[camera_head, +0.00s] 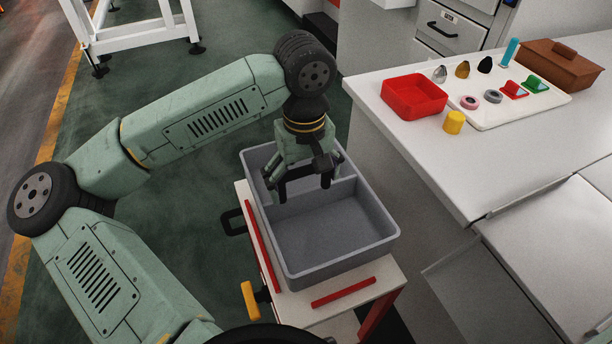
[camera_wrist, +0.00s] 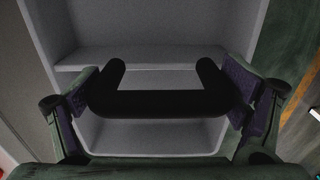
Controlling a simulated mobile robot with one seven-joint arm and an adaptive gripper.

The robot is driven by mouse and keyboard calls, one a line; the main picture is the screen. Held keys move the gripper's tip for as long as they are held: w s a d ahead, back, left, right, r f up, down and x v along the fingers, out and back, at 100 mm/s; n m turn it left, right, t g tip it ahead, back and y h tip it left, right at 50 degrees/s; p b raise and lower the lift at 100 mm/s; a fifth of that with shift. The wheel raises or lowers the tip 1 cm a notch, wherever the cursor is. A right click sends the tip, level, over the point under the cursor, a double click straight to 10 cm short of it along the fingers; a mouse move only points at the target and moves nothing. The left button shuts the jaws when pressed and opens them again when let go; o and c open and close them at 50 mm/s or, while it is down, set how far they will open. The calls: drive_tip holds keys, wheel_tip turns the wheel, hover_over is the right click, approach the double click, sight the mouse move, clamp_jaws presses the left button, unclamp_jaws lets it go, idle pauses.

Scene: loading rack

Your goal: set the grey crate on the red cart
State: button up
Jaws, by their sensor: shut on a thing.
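The grey crate (camera_head: 340,262) is an open box with a divider and looks empty inside. It is over the top of the red cart (camera_head: 390,281), which has a pale top with red strips and a red leg. I cannot tell whether the crate's underside touches the cart top. My gripper (camera_head: 300,186) is at the crate's middle, shut on its black handle. In the wrist view the handle (camera_wrist: 160,103) spans between the two fingers, with the grey crate (camera_wrist: 160,30) below it.
A white counter (camera_head: 420,140) stands to the right, close to the crate. On it are a red bin (camera_head: 413,97), a yellow cylinder (camera_head: 454,123), a white tray (camera_head: 545,97) of small items and a brown box (camera_head: 560,64). Green floor (camera_head: 150,215) is clear at left.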

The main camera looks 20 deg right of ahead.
sight(305, 192)
drive_tip(key=shift+f+b, duration=0.1)
drive_tip(key=shift+b, duration=0.5)
wheel_tip(305, 192, down, 6)
drive_tip(key=b, duration=0.7)
drive_tip(key=shift+b, duration=0.35)
drive_tip(key=o, duration=1.7)
